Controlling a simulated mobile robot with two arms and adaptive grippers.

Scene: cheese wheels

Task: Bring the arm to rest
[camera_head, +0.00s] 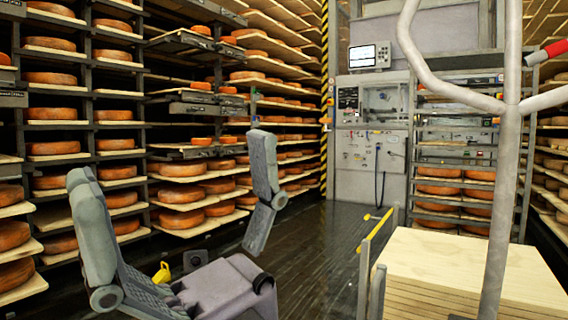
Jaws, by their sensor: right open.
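My right gripper (171,165) is large and close at the lower left of the head view. Its grey fingers stand wide apart, pointing up in the picture, with nothing between them. The gripper is open and empty. Its body is at the bottom, partly cut off by the picture's edge. In the picture, the fingers overlap the cheese racks behind. I cannot see my left gripper.
Racks of orange cheese wheels (182,219) line the left side. A grey machine cabinet (353,170) with a small screen stands at the back. Stacked wooden boards (470,262) and a pale pipe frame (505,160) are at the right. Dark floor (325,240) is open in the middle.

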